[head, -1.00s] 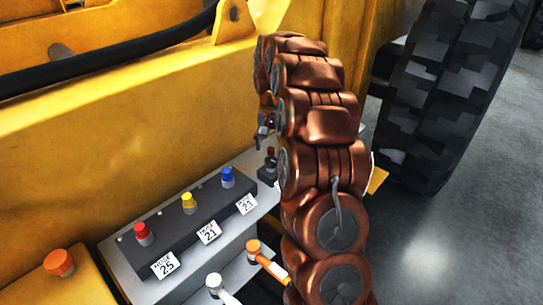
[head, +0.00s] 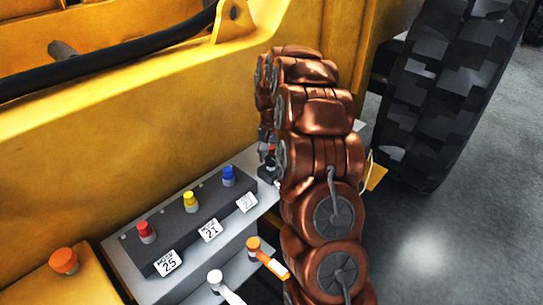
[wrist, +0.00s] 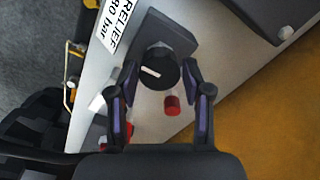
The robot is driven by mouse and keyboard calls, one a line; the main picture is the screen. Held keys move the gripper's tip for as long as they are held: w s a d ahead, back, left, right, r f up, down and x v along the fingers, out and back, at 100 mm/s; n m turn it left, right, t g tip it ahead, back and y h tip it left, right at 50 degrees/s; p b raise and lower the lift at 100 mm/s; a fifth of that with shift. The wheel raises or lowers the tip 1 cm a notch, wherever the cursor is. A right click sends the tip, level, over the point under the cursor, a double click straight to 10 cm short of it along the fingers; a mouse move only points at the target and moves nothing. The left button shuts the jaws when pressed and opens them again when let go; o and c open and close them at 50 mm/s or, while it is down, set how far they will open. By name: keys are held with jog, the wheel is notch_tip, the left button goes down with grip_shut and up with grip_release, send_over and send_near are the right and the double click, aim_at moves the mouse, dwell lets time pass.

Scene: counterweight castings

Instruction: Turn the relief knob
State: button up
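The relief knob (wrist: 160,69) is black and round with a white pointer line, on a dark block (wrist: 150,32) beside a white label reading RELIEF and 80 bar (wrist: 116,22) in the wrist view. My gripper (wrist: 161,75) is open, one finger on each side of the knob. I cannot tell whether the fingers touch it. In the head view my gripper (head: 267,145) is at the dark block at the far end of the grey panel, and my arm hides much of that spot.
A small red cylinder (wrist: 172,105) lies between the fingers, below the knob in the wrist view. Red (head: 146,231), yellow (head: 189,201) and blue (head: 228,176) knobs stand on a dark strip. Orange (head: 254,245) and white (head: 215,279) handles are in front. A large tyre (head: 440,90) stands right.

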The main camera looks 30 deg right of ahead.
jog(key=c, duration=0.7)
jog(key=shift+f+b, duration=0.1)
jog(key=shift+b, duration=0.3)
jog(key=n+b, duration=0.3)
jog(key=shift+f, duration=0.2)
jog(key=n+b, duration=0.2)
jog(key=shift+r+n, duration=0.1)
jog(key=shift+n, duration=0.3)
jog(key=n+b, duration=0.2)
jog(key=n, duration=0.1)
jog(key=shift+n, duration=0.3)
jog(key=n+b, duration=0.1)
jog(key=n, duration=0.5)
jog(key=shift+r, duration=0.2)
jog(key=shift+n, duration=0.4)
